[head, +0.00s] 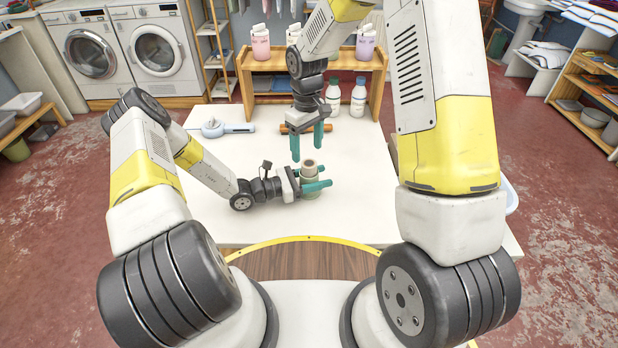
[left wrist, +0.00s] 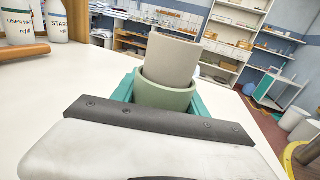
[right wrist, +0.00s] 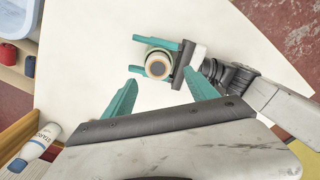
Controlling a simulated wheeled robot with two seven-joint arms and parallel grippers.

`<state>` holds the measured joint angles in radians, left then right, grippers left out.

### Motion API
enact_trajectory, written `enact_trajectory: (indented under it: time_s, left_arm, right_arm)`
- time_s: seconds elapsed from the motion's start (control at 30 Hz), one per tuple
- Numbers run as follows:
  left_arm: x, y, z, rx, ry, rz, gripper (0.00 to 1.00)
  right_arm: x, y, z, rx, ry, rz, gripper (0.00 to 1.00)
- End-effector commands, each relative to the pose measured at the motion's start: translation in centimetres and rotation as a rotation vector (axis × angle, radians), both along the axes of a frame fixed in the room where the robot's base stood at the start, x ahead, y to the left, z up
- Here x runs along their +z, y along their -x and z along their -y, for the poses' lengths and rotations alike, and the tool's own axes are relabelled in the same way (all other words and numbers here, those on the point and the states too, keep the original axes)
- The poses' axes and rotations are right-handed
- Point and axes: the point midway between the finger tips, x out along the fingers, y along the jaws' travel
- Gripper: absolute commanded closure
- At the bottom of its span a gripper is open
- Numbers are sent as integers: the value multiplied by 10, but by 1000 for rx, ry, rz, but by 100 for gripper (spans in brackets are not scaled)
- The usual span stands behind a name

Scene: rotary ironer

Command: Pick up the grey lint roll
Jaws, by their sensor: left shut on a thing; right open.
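The grey lint roll (left wrist: 172,58) stands in a pale green cup (left wrist: 165,97) and sticks out above its rim, leaning slightly in the left wrist view. In the head view the roll (head: 309,165) shows its hollow top end. My left gripper (head: 316,187) is shut around the green cup, on the white table. My right gripper (head: 308,146) points down, open and empty, above and a little behind the roll. In the right wrist view the roll's round end (right wrist: 158,68) lies beyond and between the open fingers, apart from them. The roll's lower part is hidden in the cup.
Behind stand a wooden shelf (head: 248,82) with bottles on it and two white refill bottles (head: 357,98). An orange-brown rod (head: 290,128) lies behind my right gripper. A light blue tool (head: 213,128) lies at the table's back left. The table's front left is clear.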

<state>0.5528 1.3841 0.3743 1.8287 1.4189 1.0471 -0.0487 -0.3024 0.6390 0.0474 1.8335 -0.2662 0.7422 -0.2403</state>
Motion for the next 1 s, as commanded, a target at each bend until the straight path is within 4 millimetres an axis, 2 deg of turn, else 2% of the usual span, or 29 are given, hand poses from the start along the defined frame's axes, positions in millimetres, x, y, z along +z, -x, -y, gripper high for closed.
enact_trajectory:
  time_s: [0.17, 0.43, 0.77, 1.0]
  left_arm:
    - [-1, 0, 0, 0, -2, -1, 97]
    - [-1, 0, 0, 1, -2, -1, 97]
    - [-1, 0, 0, 1, -2, -1, 97]
    - [-1, 0, 0, 1, -2, -1, 97]
  right_arm:
    - [-13, 1, 2, 0, 1, -1, 33]
    - [-51, 2, 5, 1, 1, -1, 33]
    - [-58, 1, 5, 0, 0, 1, 33]
    - [-57, 1, 5, 0, 0, 1, 80]
